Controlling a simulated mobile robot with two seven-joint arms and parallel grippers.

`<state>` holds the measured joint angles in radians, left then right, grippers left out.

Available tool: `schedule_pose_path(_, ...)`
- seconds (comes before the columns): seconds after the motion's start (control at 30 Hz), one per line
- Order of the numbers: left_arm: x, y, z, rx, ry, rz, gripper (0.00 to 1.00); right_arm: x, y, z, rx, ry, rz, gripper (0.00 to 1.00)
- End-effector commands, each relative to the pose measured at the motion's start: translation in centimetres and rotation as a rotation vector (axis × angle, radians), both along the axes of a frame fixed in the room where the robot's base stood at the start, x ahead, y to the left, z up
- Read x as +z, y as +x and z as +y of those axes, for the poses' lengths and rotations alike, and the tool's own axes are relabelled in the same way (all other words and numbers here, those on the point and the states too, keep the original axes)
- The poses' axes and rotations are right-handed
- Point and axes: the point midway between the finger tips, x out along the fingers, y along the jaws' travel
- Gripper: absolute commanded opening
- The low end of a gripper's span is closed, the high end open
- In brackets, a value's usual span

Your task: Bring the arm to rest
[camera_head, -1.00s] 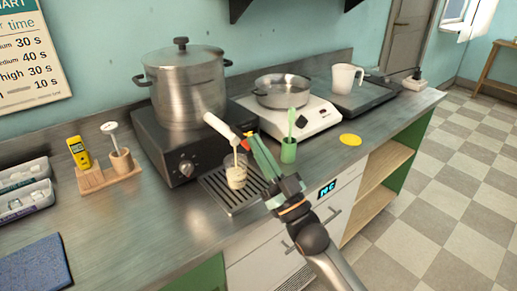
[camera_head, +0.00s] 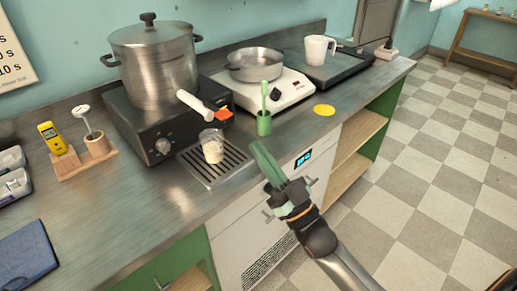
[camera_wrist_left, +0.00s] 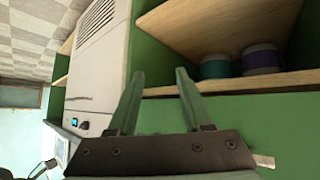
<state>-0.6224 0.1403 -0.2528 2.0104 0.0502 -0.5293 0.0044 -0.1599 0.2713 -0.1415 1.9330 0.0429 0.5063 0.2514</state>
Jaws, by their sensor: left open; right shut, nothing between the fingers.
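My right gripper (camera_head: 260,151) is shut and empty in the head view. Its green fingers point up and left, in front of the counter's front edge and apart from the pot's tap. The tap is a white spout with a red handle (camera_head: 225,113). A clear cup (camera_head: 212,147) with cream-coloured content stands on the drip tray (camera_head: 215,175) below the spout. My left gripper (camera_wrist_left: 160,75) is open and empty in the left wrist view, facing the green and white cabinet fronts. The left arm does not show in the head view.
A large steel pot (camera_head: 155,65) stands on a black heater. A pan (camera_head: 255,66) on a white hotplate, a green holder (camera_head: 264,123) and a yellow disc (camera_head: 324,110) are to its right. The steel counter (camera_head: 120,205) has bare space at front left. Open floor lies right.

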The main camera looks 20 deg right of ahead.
Motion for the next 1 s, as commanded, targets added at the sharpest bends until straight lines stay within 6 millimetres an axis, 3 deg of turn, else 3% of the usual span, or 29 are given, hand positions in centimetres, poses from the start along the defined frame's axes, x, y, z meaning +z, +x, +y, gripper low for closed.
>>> schedule_pose_path(0.37, 0.4, -0.1, 0.0, 0.0, 0.001, 0.004, 0.5, -0.5, 0.1, 0.1, -0.008, -0.006, 0.037, 0.0)
schedule_pose_path(0.47, 2.0, -0.1, 0.1, 0.001, 0.002, 0.001, 0.5, -2.7, 0.2, 0.3, -0.035, -0.028, 0.18, 0.0)
schedule_pose_path(0.57, 4.3, -0.4, 0.6, 0.011, 0.008, 0.002, 0.5, -7.4, -0.8, 0.7, -0.075, -0.079, 0.436, 0.0)
schedule_pose_path(0.7, 7.0, -1.2, 1.8, 0.033, 0.023, 0.002, 0.5, -15.5, -5.8, 1.4, -0.109, -0.183, 0.844, 0.0)
schedule_pose_path(0.8, 8.0, -1.6, 2.8, 0.05, 0.034, 0.004, 0.5, -19.7, -10.3, 1.9, -0.106, -0.248, 1.072, 0.0)
schedule_pose_path(0.9, 8.5, -2.0, 3.4, 0.061, 0.04, 0.008, 0.5, -22.4, -14.2, 2.2, -0.096, -0.297, 1.229, 0.0)
schedule_pose_path(1.0, 8.5, -2.2, 3.7, 0.067, 0.044, 0.009, 0.5, -23.8, -16.5, 2.3, -0.088, -0.326, 1.317, 0.0)
